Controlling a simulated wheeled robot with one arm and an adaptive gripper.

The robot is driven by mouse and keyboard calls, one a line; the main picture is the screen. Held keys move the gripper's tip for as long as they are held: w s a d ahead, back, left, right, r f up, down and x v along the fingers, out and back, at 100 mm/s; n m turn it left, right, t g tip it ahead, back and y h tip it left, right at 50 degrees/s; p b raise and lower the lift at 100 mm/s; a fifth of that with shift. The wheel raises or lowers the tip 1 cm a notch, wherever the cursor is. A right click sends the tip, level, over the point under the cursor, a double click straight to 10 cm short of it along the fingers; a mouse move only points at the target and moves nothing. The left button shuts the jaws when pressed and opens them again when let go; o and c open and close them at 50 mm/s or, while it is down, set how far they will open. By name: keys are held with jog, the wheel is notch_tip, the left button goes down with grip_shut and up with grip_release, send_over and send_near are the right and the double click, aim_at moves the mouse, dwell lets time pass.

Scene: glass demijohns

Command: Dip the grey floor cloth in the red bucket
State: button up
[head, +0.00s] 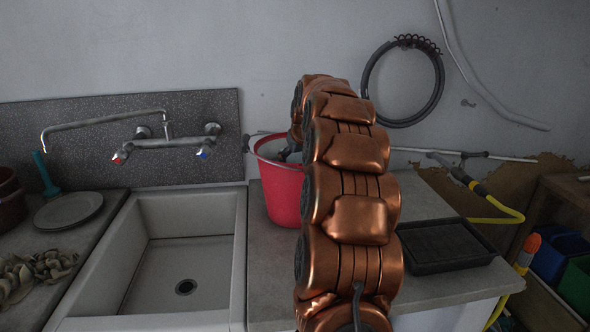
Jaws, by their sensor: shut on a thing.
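The red bucket (280,194) stands on the grey worktop right of the sink, its mouth open upward. My copper arm rises in front of it and hides its right side. A small dark grey part of my gripper (290,147) shows at the bucket's mouth, behind the arm. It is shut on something. The fingertips and most of what they hold are hidden by the arm and the bucket wall. I cannot make out the grey floor cloth clearly; no other grey cloth lies in plain view.
A white sink (181,221) lies left, under a wall tap (165,143). A plate (68,210) and a heap of pale strips (36,272) are on the left counter. A black tray (444,246) sits right of my arm. A yellow hose (497,219) hangs at the worktop's right end.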

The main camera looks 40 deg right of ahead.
aim_at(296, 159)
jog(key=shift+r+p, duration=1.15)
jog(key=shift+r, duration=2.7)
jog(key=shift+r+p, duration=1.1)
jog(key=shift+r, duration=1.35)
jog(key=shift+r, duration=0.1)
jog(key=shift+r+p, duration=1.1)
jog(key=shift+r, duration=0.85)
